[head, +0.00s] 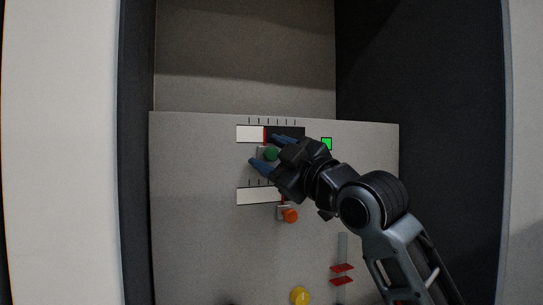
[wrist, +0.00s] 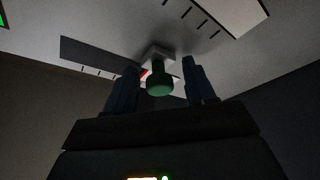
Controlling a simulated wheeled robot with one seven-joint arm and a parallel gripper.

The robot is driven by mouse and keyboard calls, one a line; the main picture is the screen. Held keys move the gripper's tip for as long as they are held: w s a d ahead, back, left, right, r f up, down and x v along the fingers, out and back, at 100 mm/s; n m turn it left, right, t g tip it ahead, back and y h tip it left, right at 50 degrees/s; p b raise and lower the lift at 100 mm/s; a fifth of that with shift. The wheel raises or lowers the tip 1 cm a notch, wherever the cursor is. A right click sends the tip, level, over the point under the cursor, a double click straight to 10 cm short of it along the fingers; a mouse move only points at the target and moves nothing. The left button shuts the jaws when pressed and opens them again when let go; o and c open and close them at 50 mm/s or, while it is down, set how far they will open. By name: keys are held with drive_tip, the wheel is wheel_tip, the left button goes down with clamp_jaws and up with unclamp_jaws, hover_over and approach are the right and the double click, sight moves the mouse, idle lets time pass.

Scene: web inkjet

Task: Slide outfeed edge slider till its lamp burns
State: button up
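The upper slider has a green knob (head: 271,153) under a scale strip (head: 250,134), white on the left, dark on the right, with a red mark between. A square lamp (head: 326,143) right of this strip is bright green. My gripper (head: 266,151) is open, with one blue finger above and one below the green knob. In the wrist view the green knob (wrist: 159,85) stands between the fingers, with visible gaps on both sides. A lower slider has an orange-red knob (head: 290,215). No readable label shows which slider is the outfeed edge one.
The grey panel (head: 200,240) also carries a yellow knob (head: 300,295) at the bottom and two red pieces (head: 342,268) by a grey strip at lower right. Dark walls (head: 430,90) stand at both sides. My arm hides part of the panel's right side.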

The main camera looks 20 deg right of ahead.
drive_tip(key=shift+s, duration=0.1)
drive_tip(key=b+v, duration=0.2)
drive_tip(key=v, duration=0.5)
drive_tip(key=shift+s, duration=0.3)
drive_tip(key=shift+d+f, duration=0.15)
drive_tip(key=s+a+f+m+h, duration=0.15)
drive_tip(key=s+f+m, duration=0.3)
drive_tip(key=f, duration=0.55)
drive_tip(key=s+a+f+m+g+h, duration=0.1)
drive_tip(key=s+f+m+h, duration=0.4)
drive_tip(key=f, duration=0.6)
drive_tip(key=s+a+f+m, duration=0.1)
drive_tip(key=s+f+m, duration=0.4)
drive_tip(key=f, duration=0.5)
drive_tip(key=s+f+n+g, duration=0.1)
drive_tip(key=s+f, duration=0.3)
drive_tip(key=s, duration=1)
drive_tip(key=s+d+f+g, duration=0.1)
drive_tip(key=s+f+g, duration=0.2)
drive_tip(key=s, duration=1.1)
wheel_tip(320, 180, down, 2)
drive_tip(key=shift+s+f+n+g+y, duration=0.1)
drive_tip(key=shift+s+n+g+y, duration=0.2)
drive_tip(key=shift+s+n+y, duration=0.05)
